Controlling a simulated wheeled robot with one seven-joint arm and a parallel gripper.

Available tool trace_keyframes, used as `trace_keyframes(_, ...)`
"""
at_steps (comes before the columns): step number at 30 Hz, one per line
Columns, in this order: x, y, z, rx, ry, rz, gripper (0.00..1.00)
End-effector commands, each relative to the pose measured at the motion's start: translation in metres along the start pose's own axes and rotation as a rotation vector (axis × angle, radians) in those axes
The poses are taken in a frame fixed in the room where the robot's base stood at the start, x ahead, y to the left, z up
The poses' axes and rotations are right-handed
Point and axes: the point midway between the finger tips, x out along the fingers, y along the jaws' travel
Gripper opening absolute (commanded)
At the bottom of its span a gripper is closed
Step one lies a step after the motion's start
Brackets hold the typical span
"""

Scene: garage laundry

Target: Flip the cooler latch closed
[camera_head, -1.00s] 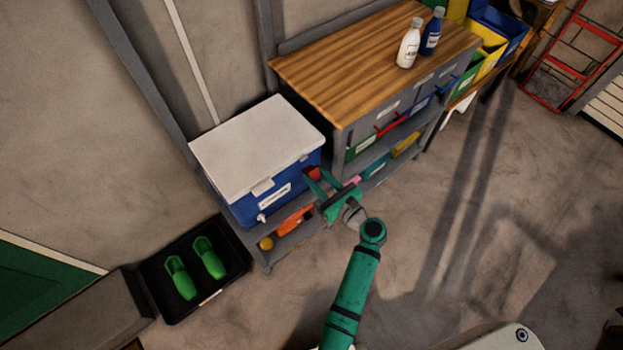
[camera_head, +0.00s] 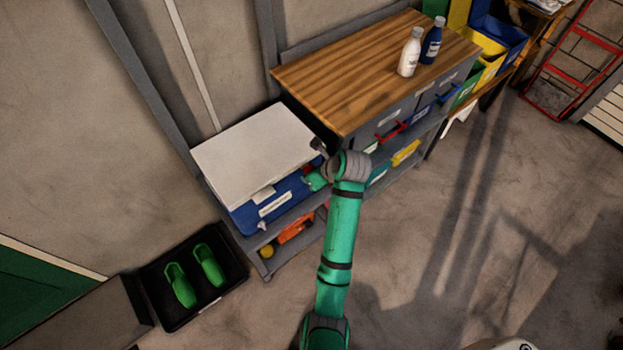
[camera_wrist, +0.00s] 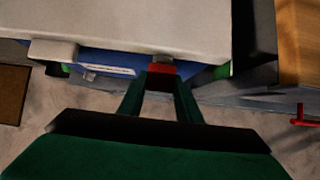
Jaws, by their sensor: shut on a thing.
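The blue cooler with a white lid (camera_head: 255,150) stands on a grey shelf unit; the lid lies flat on the body. One pale latch (camera_head: 263,194) hangs from the lid's front edge; it also shows at left in the wrist view (camera_wrist: 53,51). My gripper (camera_wrist: 160,72) is at the right part of the cooler's front, just under the lid rim. Its fingers are shut on a small greyish latch (camera_wrist: 163,60). Red shows between the fingertips; I cannot tell whether it is finger pad or latch. In the head view my wrist largely hides this contact.
A wooden-topped cabinet (camera_head: 350,70) with two bottles stands close on the right. Its red handle (camera_wrist: 305,117) sticks out at right in the wrist view. A black tray (camera_head: 180,310) with green clogs lies on the floor at left. Floor in front is open.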

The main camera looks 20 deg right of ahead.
Motion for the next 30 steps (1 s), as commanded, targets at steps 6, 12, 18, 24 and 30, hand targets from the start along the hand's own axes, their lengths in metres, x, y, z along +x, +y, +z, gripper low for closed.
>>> trace_keyframes(6, 0.0031, 0.004, 0.0096, -0.007, 0.14, 0.009, 0.09)
trace_keyframes(12, 0.0044, 0.004, 0.0116, -0.007, 0.22, 0.01, 0.09)
trace_keyframes(18, 0.0052, 0.0041, 0.012, -0.006, 0.256, 0.011, 0.09)
trace_keyframes(24, 0.0058, 0.0048, 0.0115, -0.007, 0.264, 0.013, 0.09)
trace_keyframes(30, 0.0062, 0.0054, 0.0111, -0.007, 0.265, 0.014, 0.09)
